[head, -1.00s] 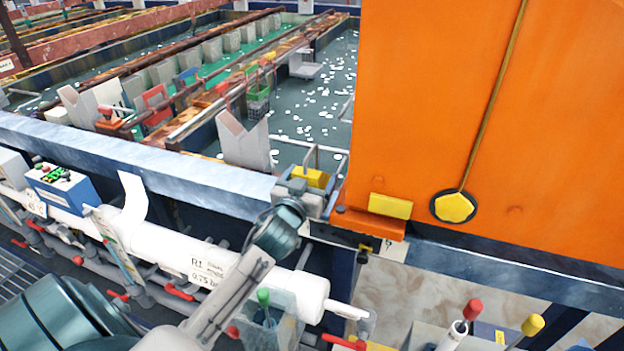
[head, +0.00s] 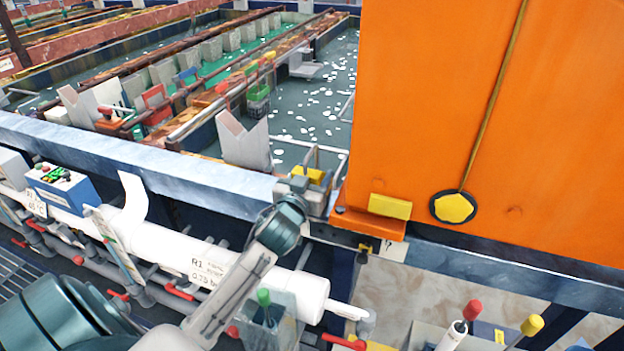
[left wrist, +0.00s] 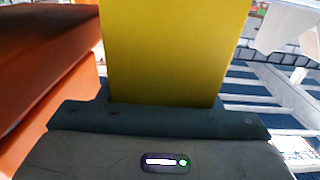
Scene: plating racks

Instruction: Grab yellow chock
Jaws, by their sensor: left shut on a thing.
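A yellow chock (head: 314,176) sits between the fingers of my left gripper (head: 311,188), at the corner of the pale tank rim in the head view. The left gripper is shut on it. In the left wrist view the chock (left wrist: 175,55) fills the upper middle, directly in front of the gripper's dark palm edge. Its far end is out of that frame. A second yellow block (head: 390,206) rests on an orange ledge, to the right of the gripper and apart from it. My right gripper is not in view.
A large orange panel (head: 480,120) stands close to the right of the gripper. A grey V-shaped support (head: 243,142) stands to its left. A white pipe (head: 170,245) runs below the tank rim (head: 140,160). Levers with red and yellow knobs (head: 532,325) are at lower right.

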